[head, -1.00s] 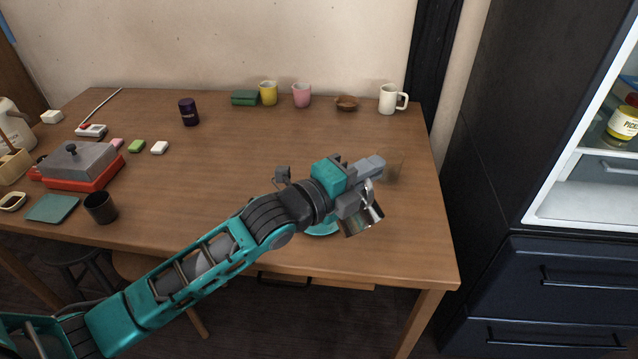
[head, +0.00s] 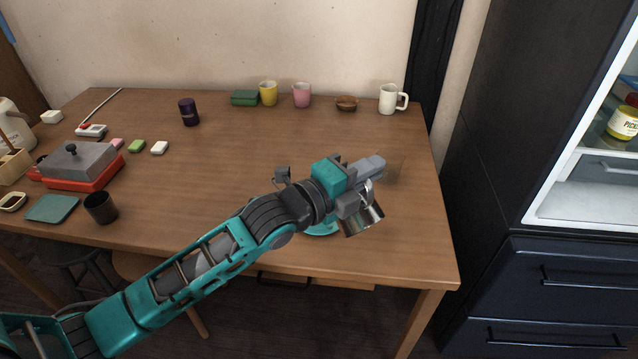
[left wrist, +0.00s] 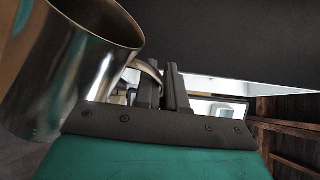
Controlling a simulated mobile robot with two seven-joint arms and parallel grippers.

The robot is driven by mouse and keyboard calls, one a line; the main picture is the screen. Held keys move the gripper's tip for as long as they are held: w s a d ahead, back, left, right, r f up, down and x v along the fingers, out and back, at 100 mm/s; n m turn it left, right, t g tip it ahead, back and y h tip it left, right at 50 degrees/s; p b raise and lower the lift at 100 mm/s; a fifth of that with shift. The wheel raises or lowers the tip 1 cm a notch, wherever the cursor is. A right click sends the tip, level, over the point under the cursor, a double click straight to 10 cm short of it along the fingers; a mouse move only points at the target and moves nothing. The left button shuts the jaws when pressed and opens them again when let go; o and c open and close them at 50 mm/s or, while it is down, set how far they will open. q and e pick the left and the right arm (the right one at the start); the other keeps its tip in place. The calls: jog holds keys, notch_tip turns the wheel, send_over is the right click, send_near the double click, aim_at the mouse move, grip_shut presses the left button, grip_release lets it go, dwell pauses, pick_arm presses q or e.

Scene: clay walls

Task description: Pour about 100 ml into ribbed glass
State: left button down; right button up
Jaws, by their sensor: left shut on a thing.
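My left gripper (head: 366,180) is shut on the handle of a shiny metal pitcher (head: 366,217), above the right part of the table. The pitcher is tilted in the head view. In the left wrist view the pitcher (left wrist: 75,70) fills the left side, with its curved handle between the fingers (left wrist: 165,88). A faint, see-through shape (head: 394,172), perhaps the ribbed glass, shows just right of the fingertips. It is partly hidden by the gripper, and its ribs and contents cannot be made out. No stream of liquid is visible. My right gripper is out of view.
A teal dish (head: 322,230) lies partly under my left wrist. A white mug (head: 390,99), brown bowl (head: 346,103), pink cup (head: 301,95) and yellow cup (head: 268,93) stand along the back. A red-based grill (head: 80,175) and a dark cup (head: 101,208) are at left. The table's middle is clear.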

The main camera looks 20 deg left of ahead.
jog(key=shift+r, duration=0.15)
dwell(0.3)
pick_arm(q)
jog(key=shift+s+d+f+m+b, duration=0.2)
jog(key=shift+d+f+m, duration=0.1)
jog(key=shift+f+m, duration=0.2)
jog(key=shift+s+d+f+m+b, duration=0.15)
jog(key=shift+d+f+m, duration=0.1)
jog(key=shift+f+m, duration=0.2)
jog(key=s+d+f+m+b, duration=0.4)
jog(key=d+f+m+b, duration=0.1)
jog(key=f+m, duration=0.3)
jog(key=shift+s+d+m+t, duration=0.15)
jog(key=shift+d+m+t, duration=0.15)
jog(key=shift+d+m, duration=0.35)
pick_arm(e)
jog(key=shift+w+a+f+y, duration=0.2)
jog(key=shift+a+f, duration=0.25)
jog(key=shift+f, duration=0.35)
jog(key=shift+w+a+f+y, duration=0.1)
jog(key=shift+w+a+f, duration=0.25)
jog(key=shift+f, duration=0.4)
